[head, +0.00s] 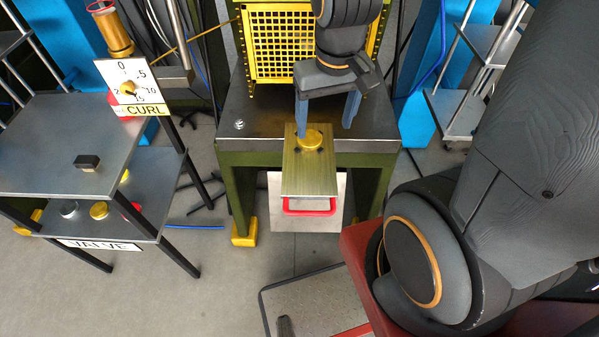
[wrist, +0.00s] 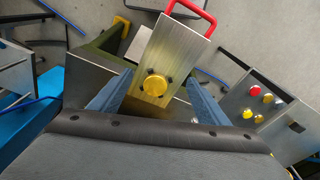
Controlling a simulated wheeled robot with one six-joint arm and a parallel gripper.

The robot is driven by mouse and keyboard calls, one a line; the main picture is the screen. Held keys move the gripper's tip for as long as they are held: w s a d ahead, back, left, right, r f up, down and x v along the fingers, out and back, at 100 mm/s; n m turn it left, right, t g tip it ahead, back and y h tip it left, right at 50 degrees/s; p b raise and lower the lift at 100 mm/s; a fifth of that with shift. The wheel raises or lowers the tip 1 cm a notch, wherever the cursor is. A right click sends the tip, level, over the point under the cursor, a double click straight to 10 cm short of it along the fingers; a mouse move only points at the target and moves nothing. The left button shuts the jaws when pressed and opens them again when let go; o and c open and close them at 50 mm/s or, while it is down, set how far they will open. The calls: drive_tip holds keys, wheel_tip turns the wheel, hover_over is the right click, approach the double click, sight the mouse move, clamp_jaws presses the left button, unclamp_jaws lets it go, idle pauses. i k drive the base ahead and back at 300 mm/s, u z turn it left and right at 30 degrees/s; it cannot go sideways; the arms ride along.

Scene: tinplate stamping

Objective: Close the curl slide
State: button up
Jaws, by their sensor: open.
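The curl slide (head: 310,172) is a flat brushed-metal plate that sticks out past the front edge of the green-framed press table. A red handle (head: 309,207) is at its near end, and a round gold piece (head: 312,138) sits on its far part. In the wrist view the slide (wrist: 178,47) extends away from my gripper, with the red handle (wrist: 196,12) at the top edge. My gripper (head: 326,133) is open above the far part of the slide. Its fingers also show in the wrist view (wrist: 160,78), on either side of the gold piece, holding nothing.
A yellow mesh guard (head: 283,44) stands behind the table top (head: 250,118). A dial sign reading CURL (head: 130,88) and a grey two-level stand (head: 60,150) are at left. A wheeled rack (head: 460,115) is at right. Floor shows in front of the slide.

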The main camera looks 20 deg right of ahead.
sight(306, 175)
drive_tip(key=u, duration=1.8)
drive_tip(key=k, duration=1)
drive_tip(key=z, duration=1.65)
